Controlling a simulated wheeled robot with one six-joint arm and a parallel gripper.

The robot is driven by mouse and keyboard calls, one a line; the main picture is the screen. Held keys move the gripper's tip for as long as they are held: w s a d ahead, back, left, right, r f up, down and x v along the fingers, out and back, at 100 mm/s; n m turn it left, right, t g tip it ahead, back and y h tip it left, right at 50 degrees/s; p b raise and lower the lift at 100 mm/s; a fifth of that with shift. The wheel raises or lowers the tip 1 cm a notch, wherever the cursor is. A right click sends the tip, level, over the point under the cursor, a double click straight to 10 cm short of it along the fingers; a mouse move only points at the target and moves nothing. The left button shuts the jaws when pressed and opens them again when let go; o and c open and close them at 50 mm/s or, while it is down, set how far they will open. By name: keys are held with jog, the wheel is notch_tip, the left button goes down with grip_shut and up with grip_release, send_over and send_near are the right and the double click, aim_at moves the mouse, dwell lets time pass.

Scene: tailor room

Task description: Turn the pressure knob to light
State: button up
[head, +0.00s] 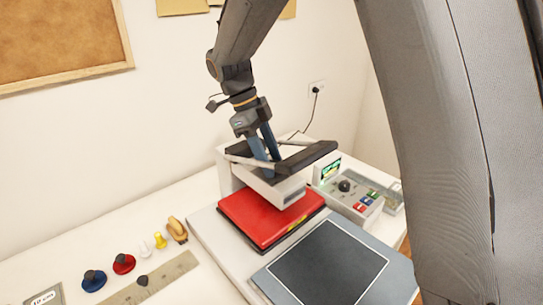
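My gripper (267,158) points down at the top of the white press head (272,185), beside the black handle (308,157). Its two blue fingers run side by side with a narrow gap. Whether anything is between the tips is too small to tell. A control box (331,191) stands to the right of the press, with a round black knob (344,186), a lit green display (331,168) and several coloured buttons. My gripper is to the left of this box and apart from its knob. No label shows which knob sets the pressure, and no setting can be read.
A red pad (268,217) lies under the press head. A dark plate (327,266) lies in front of it. Blue and red stamps (123,264), small pegs, and a ruler strip (149,282) lie at the left. The white table (150,222) between them is clear.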

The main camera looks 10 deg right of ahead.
jog(key=c, duration=0.7)
jog(key=shift+d, duration=0.1)
jog(key=shift+c, duration=0.3)
